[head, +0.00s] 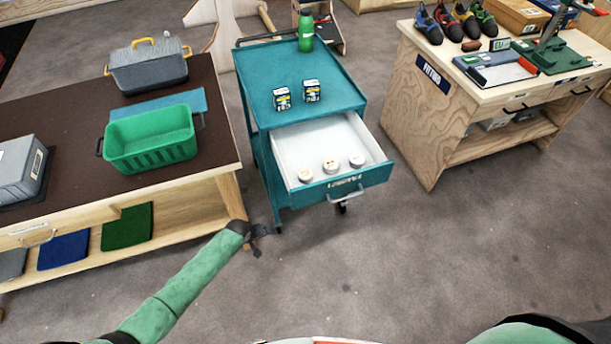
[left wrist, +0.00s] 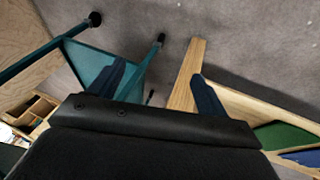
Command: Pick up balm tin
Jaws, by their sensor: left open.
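Three small round pale tins lie in the open drawer (head: 310,146) of the teal cart (head: 341,92): a left tin (head: 305,175), a middle tin (head: 331,166) and a right tin (head: 357,161). Which of them is the balm tin I cannot tell. My left gripper (head: 262,241) is low in front of the cart's left side, apart from the drawer and the tins. In the left wrist view its two fingers (left wrist: 160,90) are spread with nothing between them. My right gripper is not in view.
A dark-topped bench (head: 70,111) with a green basket (head: 151,139) stands at the left. Two small boxes (head: 282,98) and a green bottle (head: 306,31) stand on the cart top. A wooden fitting bench (head: 424,107) stands at the right. The floor in front is clear.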

